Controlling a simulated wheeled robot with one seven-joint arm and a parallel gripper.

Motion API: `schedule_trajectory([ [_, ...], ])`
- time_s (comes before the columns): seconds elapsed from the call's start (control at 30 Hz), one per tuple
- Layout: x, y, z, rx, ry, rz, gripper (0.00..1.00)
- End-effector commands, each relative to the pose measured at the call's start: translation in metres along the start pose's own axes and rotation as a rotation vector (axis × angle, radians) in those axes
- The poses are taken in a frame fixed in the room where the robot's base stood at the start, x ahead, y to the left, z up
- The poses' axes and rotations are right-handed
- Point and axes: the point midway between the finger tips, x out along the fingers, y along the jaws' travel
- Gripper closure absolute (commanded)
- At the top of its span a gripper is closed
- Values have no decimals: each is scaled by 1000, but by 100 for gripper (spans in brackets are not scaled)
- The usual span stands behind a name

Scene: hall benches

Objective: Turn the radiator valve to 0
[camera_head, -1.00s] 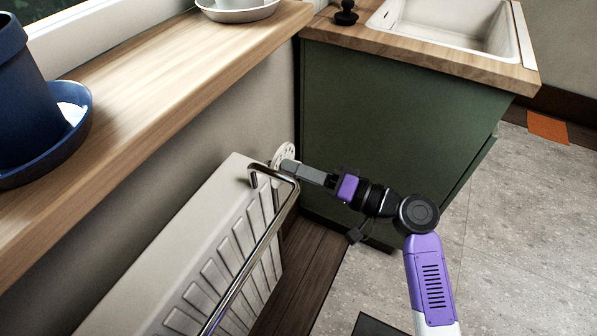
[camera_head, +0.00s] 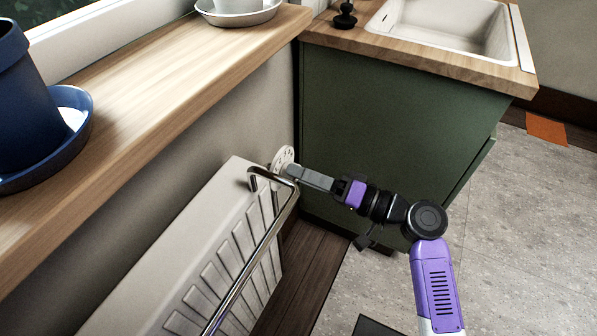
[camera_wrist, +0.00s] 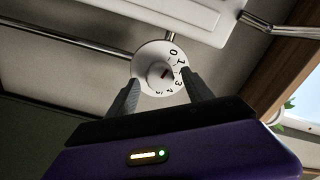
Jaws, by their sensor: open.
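The radiator valve shows in the wrist view as a round white dial (camera_wrist: 148,58) with black numbers and a raised centre knob (camera_wrist: 157,74). The 0 is at the dial's upper right. My gripper (camera_wrist: 162,90) is open, with one finger on each side of the knob, overlapping the dial's lower edge in view; contact cannot be told. In the head view my gripper (camera_head: 291,169) is at the dial (camera_head: 282,156), partly hiding it.
The white radiator (camera_head: 215,245) has a metal rail (camera_head: 250,262) along its front, close below my gripper. A wooden sill (camera_head: 150,105) runs above, with a blue pot (camera_head: 22,100). A green cabinet (camera_head: 390,115) stands just behind.

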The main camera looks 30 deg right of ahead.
Motion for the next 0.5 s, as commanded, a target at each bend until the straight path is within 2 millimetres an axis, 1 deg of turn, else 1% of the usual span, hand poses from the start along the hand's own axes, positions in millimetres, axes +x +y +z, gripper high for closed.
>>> schedule_trajectory([
  [0.03,-10,0,-1,1,2,4,41],
  [0.2,-38,0,-1,1,2,4,41],
  [0.33,-53,0,0,-1,1,3,41],
  [0.5,-62,0,0,0,1,2,41],
])
